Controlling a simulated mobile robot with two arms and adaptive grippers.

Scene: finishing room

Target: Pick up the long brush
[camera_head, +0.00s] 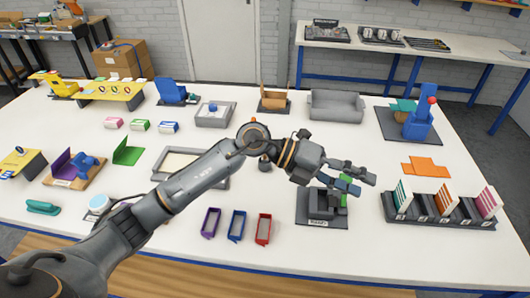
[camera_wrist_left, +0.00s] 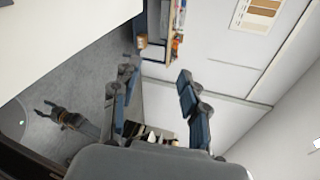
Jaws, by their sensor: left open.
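I cannot make out a long brush for certain in either view. My left gripper (camera_head: 357,178) is open and empty above the right-middle of the white table (camera_head: 280,180). Its fingers also show apart in the left wrist view (camera_wrist_left: 157,105), with nothing between them. Below it stands a dark grey labelled holder (camera_head: 313,205), partly covered by the fingers. A green piece (camera_head: 346,190) shows behind and below the fingers; its full shape is hidden. A small, dark gripper, likely my right one (camera_wrist_left: 55,112), shows at the left of the wrist view, too small to judge.
Purple (camera_head: 210,222), blue (camera_head: 236,225) and red (camera_head: 263,228) trays stand at the front. A dark rack (camera_head: 440,212) with coloured cards is to the right. A grey tray (camera_head: 336,106) and a blue stand (camera_head: 419,122) are behind.

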